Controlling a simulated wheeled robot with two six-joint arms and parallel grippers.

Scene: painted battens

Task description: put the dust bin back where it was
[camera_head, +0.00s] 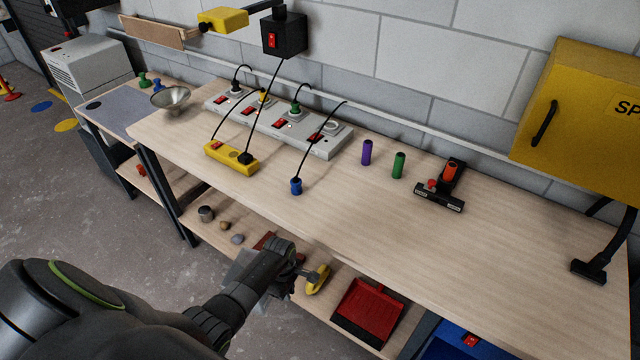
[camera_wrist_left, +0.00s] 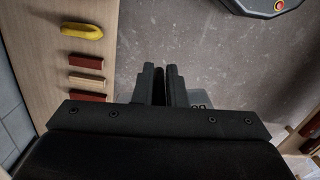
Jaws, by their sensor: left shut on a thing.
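My left gripper (camera_head: 285,258) is below the front edge of the workbench, by the lower shelf. In the left wrist view its fingers (camera_wrist_left: 166,84) are close together on a dark, narrow part. A pale grey box-like thing, which I take to be the dust bin (camera_head: 242,266), shows beside the gripper, partly hidden by my arm. A bit of grey also shows right of the fingers in the left wrist view. A vacuum floor nozzle (camera_head: 440,200) lies on the bench top. My right gripper is out of view.
The lower shelf holds a red dustpan (camera_head: 366,312), a yellow piece (camera_head: 318,280), a tin (camera_head: 206,213) and small stones. In the left wrist view, red and wooden blocks (camera_wrist_left: 86,79) lie left of my fingers. Power strips (camera_head: 280,122) and coloured cylinders stand on the bench; its front middle is clear.

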